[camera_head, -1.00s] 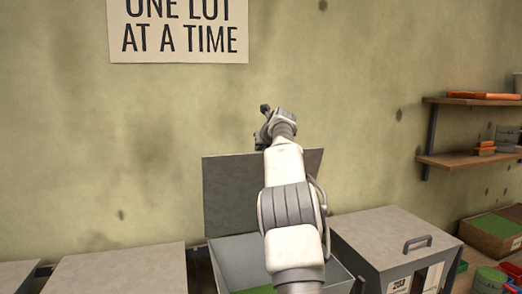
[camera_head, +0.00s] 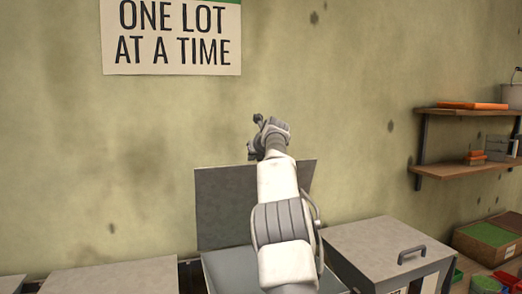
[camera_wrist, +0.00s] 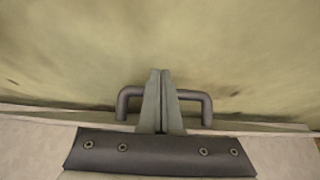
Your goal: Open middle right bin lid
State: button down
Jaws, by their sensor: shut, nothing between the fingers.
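The bin (camera_head: 228,262) in the middle of the head view has its grey lid (camera_head: 222,205) standing up, leaning toward the wall. My arm crosses in front of its right part and hides some of the lid and the bin opening. My gripper (camera_head: 257,122) is above the lid's top edge in the head view. In the wrist view my gripper (camera_wrist: 160,76) is shut with its fingers together and nothing between them. A dark handle (camera_wrist: 195,96) shows on both sides of the fingers. I cannot tell whether they touch it.
A closed bin (camera_head: 375,245) with a handle on its lid stands to the right. Another closed lid (camera_head: 115,278) is at the lower left. Wall shelves (camera_head: 465,168) hold items at the far right. A sign (camera_head: 172,38) hangs on the wall behind.

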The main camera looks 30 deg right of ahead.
jog(key=b+v, duration=0.4)
jog(key=v, duration=1.3)
jog(key=s+a+f+n+g+y+b, duration=0.1)
jog(key=s+a+f+n, duration=0.35)
jog(key=a+n, duration=0.25)
jog(key=s+a+f+n+g+y, duration=0.1)
jog(key=s+a+f+n, duration=0.4)
jog(key=a, duration=0.3)
jog(key=s+a+f+n+g+y+b, duration=0.1)
jog(key=s+a+f+n+y, duration=0.1)
jog(key=s+a+f+n, duration=0.4)
jog(key=s+a+f+n+g, duration=0.1)
jog(key=s+a+f+n, duration=0.4)
jog(key=s+f+n, duration=0.3)
jog(key=s+a+f+n+g, duration=0.2)
jog(key=s+a+f+n, duration=0.4)
jog(key=n, duration=0.7)
jog(key=s+f, duration=0.2)
jog(key=s, duration=0.2)
jog(key=shift+f+h+b, duration=0.2)
jog(key=shift+h+b, duration=0.15)
jog(key=shift+h, duration=0.05)
jog(key=shift+s, duration=0.1)
